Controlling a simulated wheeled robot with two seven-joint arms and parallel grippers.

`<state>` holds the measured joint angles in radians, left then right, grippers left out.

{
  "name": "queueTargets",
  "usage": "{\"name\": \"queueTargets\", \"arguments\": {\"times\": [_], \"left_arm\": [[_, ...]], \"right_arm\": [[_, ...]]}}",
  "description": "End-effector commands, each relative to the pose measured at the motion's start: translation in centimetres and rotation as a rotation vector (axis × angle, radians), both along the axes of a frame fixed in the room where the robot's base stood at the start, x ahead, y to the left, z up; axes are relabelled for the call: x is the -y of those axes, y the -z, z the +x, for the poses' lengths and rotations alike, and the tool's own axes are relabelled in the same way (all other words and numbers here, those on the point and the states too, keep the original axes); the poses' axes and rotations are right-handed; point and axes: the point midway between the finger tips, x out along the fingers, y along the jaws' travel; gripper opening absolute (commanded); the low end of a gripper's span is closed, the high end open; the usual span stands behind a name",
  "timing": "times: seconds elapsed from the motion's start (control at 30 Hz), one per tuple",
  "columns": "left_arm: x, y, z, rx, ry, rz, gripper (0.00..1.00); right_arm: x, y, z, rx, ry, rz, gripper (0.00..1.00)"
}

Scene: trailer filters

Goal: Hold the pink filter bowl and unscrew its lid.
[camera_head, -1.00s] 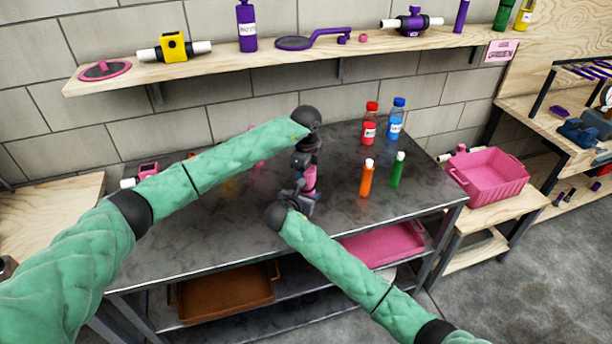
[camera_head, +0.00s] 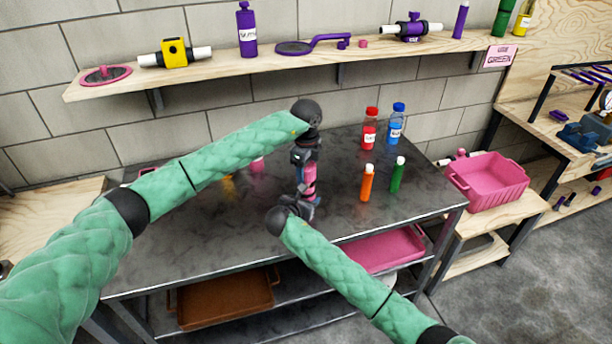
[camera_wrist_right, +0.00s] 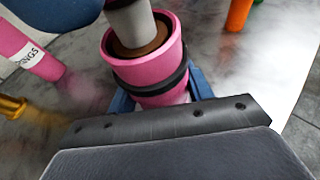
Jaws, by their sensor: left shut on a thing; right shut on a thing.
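The pink filter bowl (camera_head: 309,181) stands upright above the steel table, held low down by my right gripper (camera_head: 306,203). In the right wrist view the pink bowl (camera_wrist_right: 150,78) shows a dark band, with blue fingers on both sides of it. Its rim is open to view; a grey cylinder (camera_wrist_right: 128,24) with a brown ring around it stands inside. My left gripper (camera_head: 303,156) is directly above the bowl, pointing down, and is shut. It hides most of what it grips, which appears to be the lid. Whether the lid touches the grey cylinder cannot be told.
An orange bottle (camera_head: 367,184) and a green bottle (camera_head: 397,175) stand right of the bowl. Red (camera_head: 369,130) and blue (camera_head: 396,125) bottles stand behind them. The shelf (camera_head: 240,66) overhangs the table's back. The table's front left (camera_head: 200,245) is clear.

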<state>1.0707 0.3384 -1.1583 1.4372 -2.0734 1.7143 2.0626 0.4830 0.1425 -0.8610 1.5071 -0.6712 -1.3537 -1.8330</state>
Motion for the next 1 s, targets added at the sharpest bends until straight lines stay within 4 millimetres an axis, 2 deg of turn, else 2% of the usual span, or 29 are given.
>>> {"name": "queueTargets", "arguments": {"times": [0.13,0.37,0.4,0.5,0.83,1.0], "left_arm": [[0.0,-1.4,0.0,0.001,0.0,0.0,0.28],[0.0,-1.5,0.0,0.0,-0.001,-0.001,0.28],[0.0,-1.5,0.0,0.0,-0.001,-0.001,0.28],[0.0,-1.5,0.0,0.0,-0.001,-0.001,0.28],[0.0,-1.4,0.0,0.0,-0.001,-0.001,0.28],[0.0,-0.8,0.0,0.0,-0.001,-0.001,0.28]], "right_arm": [[0.0,0.1,0.0,-0.001,0.0,0.0,0.0],[0.0,0.0,0.0,0.0,0.0,0.0,0.0],[0.0,0.0,0.0,0.0,0.0,0.0,0.59],[0.0,0.0,0.0,0.0,0.0,0.0,0.76],[-0.1,0.0,-0.2,0.0,-0.001,0.0,0.76],[-0.8,-0.5,-1.6,0.001,-0.001,0.002,0.76]]}}
